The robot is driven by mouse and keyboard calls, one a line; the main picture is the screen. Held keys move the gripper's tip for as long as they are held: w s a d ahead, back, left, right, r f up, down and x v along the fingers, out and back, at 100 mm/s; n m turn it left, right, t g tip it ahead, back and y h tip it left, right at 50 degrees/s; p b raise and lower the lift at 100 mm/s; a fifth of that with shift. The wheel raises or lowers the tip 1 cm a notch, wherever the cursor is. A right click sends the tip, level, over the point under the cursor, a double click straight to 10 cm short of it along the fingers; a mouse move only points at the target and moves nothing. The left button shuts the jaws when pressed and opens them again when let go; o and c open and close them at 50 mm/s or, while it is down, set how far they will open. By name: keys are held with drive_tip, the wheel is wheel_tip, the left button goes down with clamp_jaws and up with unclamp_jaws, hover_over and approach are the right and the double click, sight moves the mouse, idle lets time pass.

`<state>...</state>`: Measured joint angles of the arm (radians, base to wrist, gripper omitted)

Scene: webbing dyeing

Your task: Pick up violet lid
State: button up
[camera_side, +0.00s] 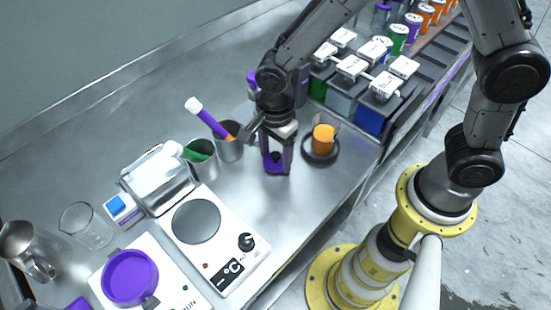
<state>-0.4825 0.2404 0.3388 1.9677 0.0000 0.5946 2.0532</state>
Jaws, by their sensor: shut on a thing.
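My gripper (276,164) points down over the middle of the metal bench. It is shut on the violet lid (274,159), which shows as a small dark violet patch between the fingers. The fingers hide much of the lid. I cannot tell whether the lid touches the bench or is just above it.
Right of my gripper, an orange piece (323,138) sits in a dark round dish (321,157). To the left are metal cups (230,151) and a white hotplate (222,275). A violet dish (130,276) is at lower left. Racked jars (398,38) stand behind.

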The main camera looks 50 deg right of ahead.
sight(275, 154)
drive_tip(key=shift+r, duration=0.55)
wheel_tip(275, 154, up, 2)
drive_tip(key=shift+r, duration=0.25)
drive_tip(key=s+d+r, duration=0.7)
drive_tip(key=s+r, duration=0.3)
drive_tip(key=s, duration=0.2)
drive_tip(key=w+d+r, duration=0.3)
drive_tip(key=w+d, duration=0.1)
drive_tip(key=w, duration=0.3)
wheel_tip(275, 154, down, 6)
drive_tip(key=shift+f, duration=0.25)
drive_tip(key=shift+w+f, duration=0.1)
drive_tip(key=shift+f, duration=0.05)
idle(1.6)
